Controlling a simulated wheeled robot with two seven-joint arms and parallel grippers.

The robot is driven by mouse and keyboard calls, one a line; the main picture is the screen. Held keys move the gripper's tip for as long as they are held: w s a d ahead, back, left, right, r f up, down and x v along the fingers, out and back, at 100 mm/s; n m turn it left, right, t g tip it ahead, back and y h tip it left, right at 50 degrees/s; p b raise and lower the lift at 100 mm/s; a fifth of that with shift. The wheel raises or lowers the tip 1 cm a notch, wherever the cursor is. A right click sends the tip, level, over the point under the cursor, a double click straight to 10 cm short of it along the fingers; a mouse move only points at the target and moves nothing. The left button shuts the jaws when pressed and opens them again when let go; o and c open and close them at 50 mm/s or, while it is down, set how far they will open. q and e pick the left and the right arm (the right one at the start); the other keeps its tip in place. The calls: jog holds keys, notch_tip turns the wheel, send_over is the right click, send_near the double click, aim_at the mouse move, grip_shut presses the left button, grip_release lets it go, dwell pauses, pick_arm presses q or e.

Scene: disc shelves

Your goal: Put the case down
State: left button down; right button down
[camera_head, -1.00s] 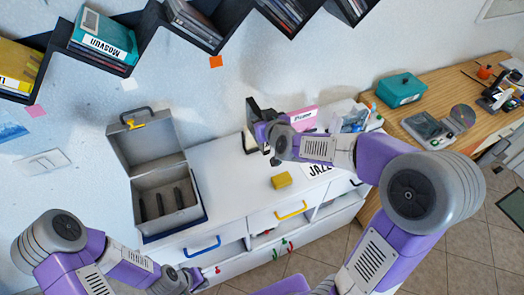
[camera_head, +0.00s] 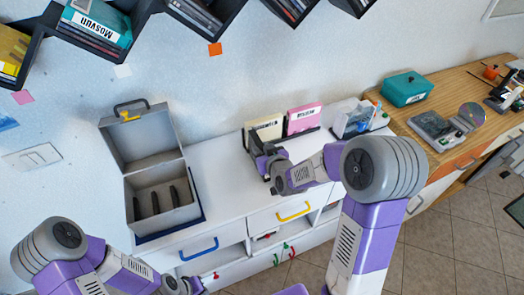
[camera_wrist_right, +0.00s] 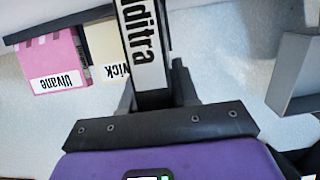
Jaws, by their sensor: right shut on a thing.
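A dark case with a white label reading "dditra" (camera_wrist_right: 146,45) stands out from my right gripper (camera_wrist_right: 152,98) in the right wrist view, held between its fingers. In the head view my right gripper (camera_head: 258,158) is over the white cabinet top, just in front of a cream case (camera_head: 265,130) and a pink case (camera_head: 304,118). The held case is mostly hidden there by the gripper; I cannot tell whether it touches the cabinet. My left gripper (camera_head: 188,285) is low at the bottom edge; its fingers are unclear.
An open grey box (camera_head: 150,185) with dark dividers stands left on the white cabinet (camera_head: 225,208). A clear container (camera_head: 358,120) stands right of the pink case. A wooden desk (camera_head: 450,88) holds a teal box (camera_head: 405,89). Dark zigzag shelves (camera_head: 145,18) hang above.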

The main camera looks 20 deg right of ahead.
jog(key=shift+r, duration=0.1)
jog(key=c, duration=0.8)
grip_release()
jog(key=shift+c, duration=0.2)
